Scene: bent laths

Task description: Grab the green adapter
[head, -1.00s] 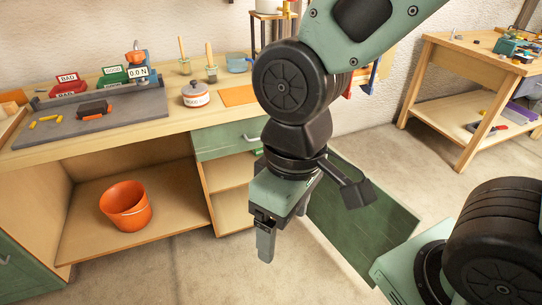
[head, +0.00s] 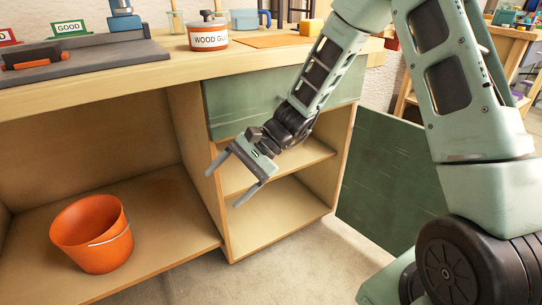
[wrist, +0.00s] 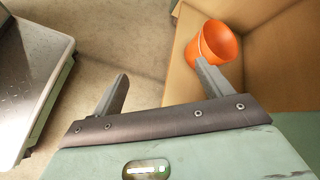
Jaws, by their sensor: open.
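I cannot make out a green adapter in the head view or the wrist view. My gripper (head: 223,190) is open and empty, its two grey fingers spread apart. It hangs in front of the bench's open shelf compartment, below the green drawer front (head: 270,100). The wrist view also shows my gripper (wrist: 163,68), with nothing between the fingers.
An orange bucket (head: 90,240) stands in the bench's left lower bay. A green door (head: 390,165) stands open to the right. The wooden benchtop (head: 150,75) carries a wood glue pot (head: 208,37). Another cluttered table is at the upper right.

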